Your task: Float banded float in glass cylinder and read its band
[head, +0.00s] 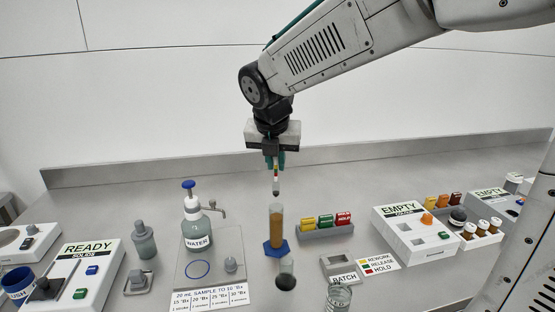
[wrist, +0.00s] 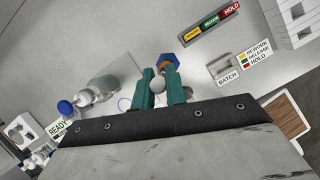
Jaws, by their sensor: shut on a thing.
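My gripper (head: 275,163) is shut on the banded float (head: 276,186). The float hangs upright below the teal fingers, with coloured bands on its thin stem and a grey lower end. The glass cylinder (head: 276,226) holds amber liquid and stands on a blue six-sided base (head: 276,251). In the head view the float is above the cylinder's mouth, apart from it. In the wrist view the float's pale round top (wrist: 157,84) shows between the fingers (wrist: 160,92). The blue base (wrist: 168,62) shows just beyond, and the cylinder is mostly hidden.
A WATER pump bottle (head: 196,228) stands left. The air around the float is clear.

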